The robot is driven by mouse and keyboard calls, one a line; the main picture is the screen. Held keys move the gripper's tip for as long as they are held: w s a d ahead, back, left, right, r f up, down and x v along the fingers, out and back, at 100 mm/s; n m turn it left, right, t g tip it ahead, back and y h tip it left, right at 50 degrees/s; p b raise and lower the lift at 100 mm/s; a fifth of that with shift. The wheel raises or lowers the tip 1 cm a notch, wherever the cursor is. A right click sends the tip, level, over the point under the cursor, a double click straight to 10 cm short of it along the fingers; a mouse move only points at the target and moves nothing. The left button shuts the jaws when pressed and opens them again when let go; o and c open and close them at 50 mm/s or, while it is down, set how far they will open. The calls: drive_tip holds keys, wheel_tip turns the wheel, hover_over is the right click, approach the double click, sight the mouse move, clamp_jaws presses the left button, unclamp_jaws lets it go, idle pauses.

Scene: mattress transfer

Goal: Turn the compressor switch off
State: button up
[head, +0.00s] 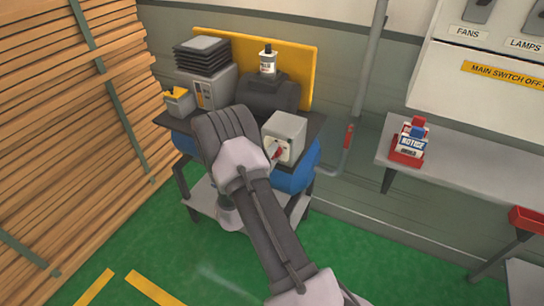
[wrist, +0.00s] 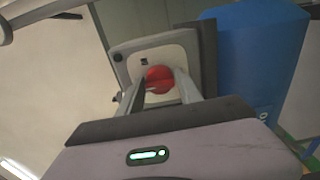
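The compressor switch is a red knob (head: 277,153) on the pale face of a grey box (head: 287,128) at the right end of the compressor. In the wrist view the red knob (wrist: 160,79) lies between the two fingers of my gripper (wrist: 160,84), in front of the pale switch plate (wrist: 182,49). The fingers are spread, one on each side of the knob. I cannot tell whether they touch it. In the head view my own wrist hides most of the gripper.
The compressor's blue tank (head: 304,166) is below the box and shows large in the wrist view (wrist: 262,55). Stacked planks (head: 70,130) stand left. A grey shelf (head: 475,165) with a red-based notice holder (head: 408,150) is right. Green floor (head: 350,270) is open in front.

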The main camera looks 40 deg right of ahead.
drive_tip(key=shift+o, duration=1.3)
drive_tip(key=p+v, duration=0.3)
drive_tip(key=v, duration=1.4)
drive_tip(key=shift+a, duration=0.2)
drive_tip(key=shift+s, duration=0.1)
